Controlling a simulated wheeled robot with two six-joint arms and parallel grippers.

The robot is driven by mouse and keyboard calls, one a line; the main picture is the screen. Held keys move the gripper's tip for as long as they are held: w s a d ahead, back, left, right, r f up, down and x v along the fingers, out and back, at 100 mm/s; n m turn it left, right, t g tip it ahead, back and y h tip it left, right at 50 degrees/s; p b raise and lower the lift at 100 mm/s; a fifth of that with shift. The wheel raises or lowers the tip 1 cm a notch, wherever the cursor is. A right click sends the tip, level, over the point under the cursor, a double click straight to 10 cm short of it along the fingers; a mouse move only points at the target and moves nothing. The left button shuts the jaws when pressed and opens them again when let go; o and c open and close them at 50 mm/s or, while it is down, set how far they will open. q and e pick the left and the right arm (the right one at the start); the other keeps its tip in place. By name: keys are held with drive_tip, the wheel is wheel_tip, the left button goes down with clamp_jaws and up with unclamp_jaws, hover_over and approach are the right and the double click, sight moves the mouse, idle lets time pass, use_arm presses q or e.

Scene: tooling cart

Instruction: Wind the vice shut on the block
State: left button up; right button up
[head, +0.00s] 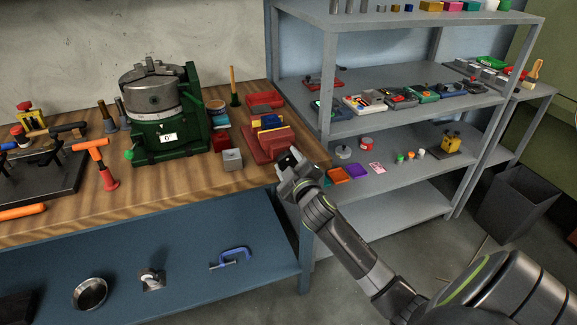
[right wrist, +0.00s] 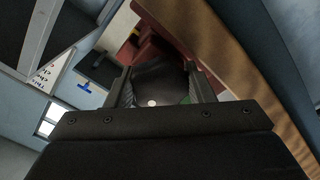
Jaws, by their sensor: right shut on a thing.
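The red vice (head: 262,150) stands at the right end of the wooden bench. A yellow block (head: 267,127) shows at its jaws, with a blue piece (head: 271,120) beside it; whether the jaws touch the block I cannot tell. My right gripper (head: 289,160) is at the vice's near right end, by the bench edge. In the right wrist view its fingers (right wrist: 162,92) are shut on a dark handle (right wrist: 158,78) in front of the red vice body (right wrist: 178,38). The handle is mostly hidden by the gripper in the head view. My left gripper is not in view.
A grey cube (head: 232,160) sits left of the vice. A green machine with a round chuck (head: 152,95) stands further left. A grey shelf unit (head: 400,125) with small items stands close on the right, beyond the bench end.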

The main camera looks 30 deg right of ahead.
drive_tip(key=shift+s+f+m+b, duration=0.1)
drive_tip(key=shift+f+m+b, duration=0.25)
drive_tip(key=shift+m, duration=0.75)
drive_tip(key=o, duration=0.7)
drive_tip(key=shift+o, duration=1.3)
drive_tip(key=shift+s+r, duration=0.1)
drive_tip(key=shift+r, duration=0.1)
drive_tip(key=shift+r, duration=0.1)
drive_tip(key=shift+a, duration=0.1)
drive_tip(key=b+v, duration=0.1)
drive_tip(key=v, duration=1.6)
